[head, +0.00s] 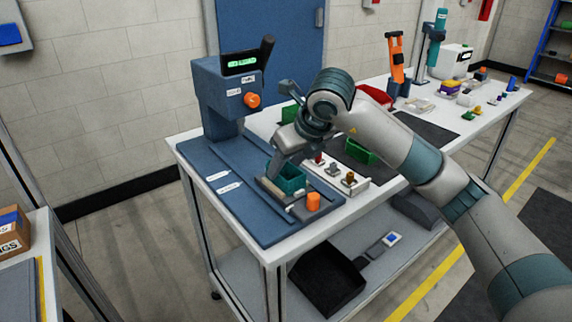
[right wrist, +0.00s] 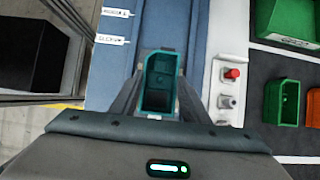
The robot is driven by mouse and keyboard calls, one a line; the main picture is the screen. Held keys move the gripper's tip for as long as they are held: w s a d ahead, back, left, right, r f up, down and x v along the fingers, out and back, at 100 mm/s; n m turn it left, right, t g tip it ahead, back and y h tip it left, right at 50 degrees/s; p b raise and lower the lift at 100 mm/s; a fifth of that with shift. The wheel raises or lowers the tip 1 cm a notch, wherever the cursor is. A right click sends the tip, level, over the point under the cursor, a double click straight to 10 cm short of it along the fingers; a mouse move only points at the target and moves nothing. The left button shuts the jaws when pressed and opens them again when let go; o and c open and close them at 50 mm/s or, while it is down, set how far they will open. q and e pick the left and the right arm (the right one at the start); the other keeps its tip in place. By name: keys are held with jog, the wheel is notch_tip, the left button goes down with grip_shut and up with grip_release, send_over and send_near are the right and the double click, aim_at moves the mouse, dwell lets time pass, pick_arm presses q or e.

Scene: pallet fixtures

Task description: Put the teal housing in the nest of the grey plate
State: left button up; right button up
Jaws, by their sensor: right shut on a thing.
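The teal housing (head: 290,177) is an open-topped box at the front of the bench; it also shows in the right wrist view (right wrist: 160,82). My right gripper (head: 283,172) reaches down to it and is shut on it, with a finger along each side in the right wrist view. A grey plate (head: 299,211) shows just below and in front of the housing, on the blue base. The housing and gripper hide most of the plate and its nest, so I cannot tell whether the housing touches it. My left gripper is not in view.
A white button box (head: 341,176) lies further right, with green bins (head: 361,151) behind. A blue press (head: 228,95) rises behind.

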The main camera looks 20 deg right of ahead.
dwell(0.3)
jog(key=o, duration=1.3)
jog(key=b+v, duration=0.1)
jog(key=v, duration=1.6)
jog(key=shift+s+r, duration=0.1)
jog(key=shift+r, duration=0.1)
